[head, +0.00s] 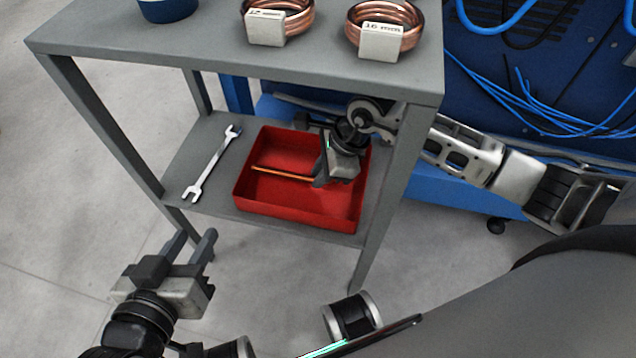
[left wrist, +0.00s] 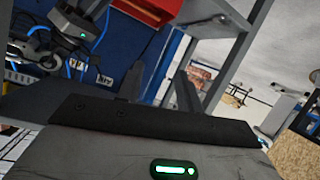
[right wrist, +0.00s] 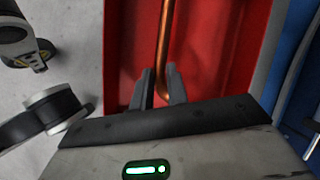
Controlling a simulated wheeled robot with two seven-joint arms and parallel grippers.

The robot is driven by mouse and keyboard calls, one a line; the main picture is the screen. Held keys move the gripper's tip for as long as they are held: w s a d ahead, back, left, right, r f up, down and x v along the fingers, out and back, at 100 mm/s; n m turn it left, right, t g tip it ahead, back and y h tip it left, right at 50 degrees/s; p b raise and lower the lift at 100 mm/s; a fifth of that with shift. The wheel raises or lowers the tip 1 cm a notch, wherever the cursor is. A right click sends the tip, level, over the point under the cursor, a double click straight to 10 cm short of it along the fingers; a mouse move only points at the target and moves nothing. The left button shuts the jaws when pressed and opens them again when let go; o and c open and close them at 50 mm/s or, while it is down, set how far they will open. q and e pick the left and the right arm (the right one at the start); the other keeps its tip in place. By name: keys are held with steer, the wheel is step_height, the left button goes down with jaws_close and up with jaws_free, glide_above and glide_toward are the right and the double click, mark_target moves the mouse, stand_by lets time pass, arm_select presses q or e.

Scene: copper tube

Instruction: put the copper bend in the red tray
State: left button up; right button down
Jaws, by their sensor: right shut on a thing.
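The red tray (head: 300,213) sits on the lower shelf of the grey stand. The copper bend (head: 280,173) shows as a thin copper tube inside the tray's outline in the head view. My right gripper (head: 318,182) reaches under the upper shelf and is shut on one end of it. In the right wrist view the copper bend (right wrist: 163,50) runs up from between the fingers (right wrist: 158,95), over the red tray (right wrist: 208,50). I cannot tell whether it touches the tray floor. My left gripper (head: 194,243) is open and empty, in front of the stand at the lower left.
A spanner (head: 212,165) lies on the lower shelf left of the tray. Two copper coils (head: 280,20) with labels and a blue container (head: 167,8) stand on the upper shelf (head: 200,50). Stand legs (head: 376,200) flank the shelf. Blue cables (head: 540,115) hang behind at right.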

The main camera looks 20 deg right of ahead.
mark_target(321, 194)
steer(key=shift+f, duration=0.75)
step_height(321, 194, down, 2)
steer(key=shift+f+b, duration=0.25)
steer(key=shift+b, duration=0.35)
steer(key=shift+f, duration=0.35)
steer(key=shift+r, duration=0.1)
steer(key=shift+f, duration=0.2)
steer(key=c, duration=1.4)
jaws_free()
arm_select(q)
steer(key=shift+d+r+t+h, duration=0.3)
steer(key=shift+r+t, duration=0.1)
steer(key=shift+r, duration=0.15)
arm_select(e)
steer(key=shift+o, duration=0.2)
steer(key=shift+r, duration=0.1)
